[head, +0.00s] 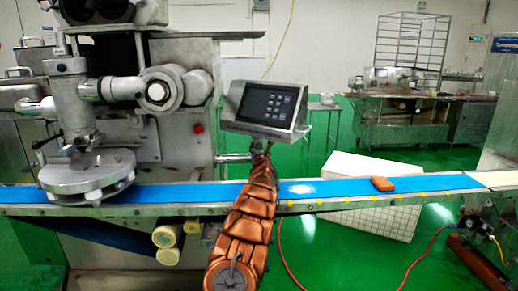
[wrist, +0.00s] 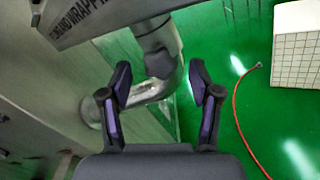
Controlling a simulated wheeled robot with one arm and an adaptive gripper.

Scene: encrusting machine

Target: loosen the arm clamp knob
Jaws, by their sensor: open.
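The arm clamp knob (wrist: 159,64) is a dark grey knob on the bent metal support pipe (wrist: 150,92) in the wrist view. My gripper (wrist: 160,82) is open, its two dark fingers spread left and right of the knob's line. The knob appears between and slightly beyond the fingertips; I cannot tell whether anything touches. In the head view my copper-coloured arm reaches up to just under the control panel (head: 266,107), where the support pipe (head: 233,158) comes in from the machine. The knob cannot be made out clearly there.
The panel's lower edge (wrist: 95,22) hangs close above my gripper. The machine body (wrist: 40,105) is close on the left. A blue conveyor (head: 340,189) with an orange-brown block (head: 383,184) runs behind my arm. A red hose (wrist: 238,115) lies on the open green floor.

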